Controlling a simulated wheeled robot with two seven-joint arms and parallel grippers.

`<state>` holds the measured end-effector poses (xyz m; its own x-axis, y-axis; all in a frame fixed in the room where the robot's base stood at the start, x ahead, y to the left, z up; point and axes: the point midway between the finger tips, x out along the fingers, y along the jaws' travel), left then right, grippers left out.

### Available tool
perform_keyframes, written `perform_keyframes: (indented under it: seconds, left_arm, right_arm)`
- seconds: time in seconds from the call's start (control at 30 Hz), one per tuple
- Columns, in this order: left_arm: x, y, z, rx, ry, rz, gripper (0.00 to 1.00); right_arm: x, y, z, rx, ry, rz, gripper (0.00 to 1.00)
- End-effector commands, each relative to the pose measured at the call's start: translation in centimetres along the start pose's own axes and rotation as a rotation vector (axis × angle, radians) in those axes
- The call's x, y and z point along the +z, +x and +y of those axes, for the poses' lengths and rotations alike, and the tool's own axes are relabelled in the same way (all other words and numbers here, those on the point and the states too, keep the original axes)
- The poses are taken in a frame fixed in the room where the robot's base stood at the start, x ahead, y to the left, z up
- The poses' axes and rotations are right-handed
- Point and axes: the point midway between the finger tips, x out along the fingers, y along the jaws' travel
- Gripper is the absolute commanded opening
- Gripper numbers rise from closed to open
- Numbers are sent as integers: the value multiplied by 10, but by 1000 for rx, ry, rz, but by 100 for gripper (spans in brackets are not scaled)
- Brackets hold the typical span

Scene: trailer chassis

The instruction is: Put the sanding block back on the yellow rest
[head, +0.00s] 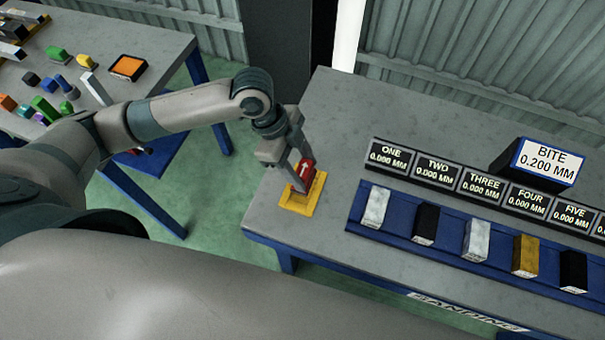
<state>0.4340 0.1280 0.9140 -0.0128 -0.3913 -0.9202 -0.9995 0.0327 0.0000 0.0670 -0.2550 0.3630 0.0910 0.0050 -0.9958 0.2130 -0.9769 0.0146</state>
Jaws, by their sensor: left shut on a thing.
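The sanding block (304,172) is red with a white arrow on its face. My left gripper (294,168) is shut on it, above the left end of the grey table. The yellow rest (314,202) is a flat plate at the table's left edge, directly under the block. The block's lower end overlaps the rest in the picture; I cannot tell whether it touches. The block's far side is hidden by the fingers. My right gripper is not in view.
A blue tray (451,257) on the grey table (335,136) holds a row of several blocks. Labelled displays (433,170) stand behind it, with a BITE display (548,160) further back. Another table (118,33) with loose parts is at upper left. The table between rest and tray is clear.

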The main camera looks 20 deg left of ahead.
Motion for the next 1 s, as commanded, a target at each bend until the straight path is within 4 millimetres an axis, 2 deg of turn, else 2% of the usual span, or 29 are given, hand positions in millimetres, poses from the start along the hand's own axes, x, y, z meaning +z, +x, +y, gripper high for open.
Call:
perform_keyframes:
  seconds: [0.17,0.5,0.9,0.93,1.0]
  left_arm:
    - [1,4,0,1,-1,1,24]
    - [15,35,0,0,0,1,24]
    - [16,39,0,0,0,0,24]
    - [17,39,0,1,0,0,55]
    - [17,39,0,1,0,0,67]
  right_arm:
    - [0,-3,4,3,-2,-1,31]
    - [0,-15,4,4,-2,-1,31]
    - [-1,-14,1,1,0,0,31]
    - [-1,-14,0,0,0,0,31]
    - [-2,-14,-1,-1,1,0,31]
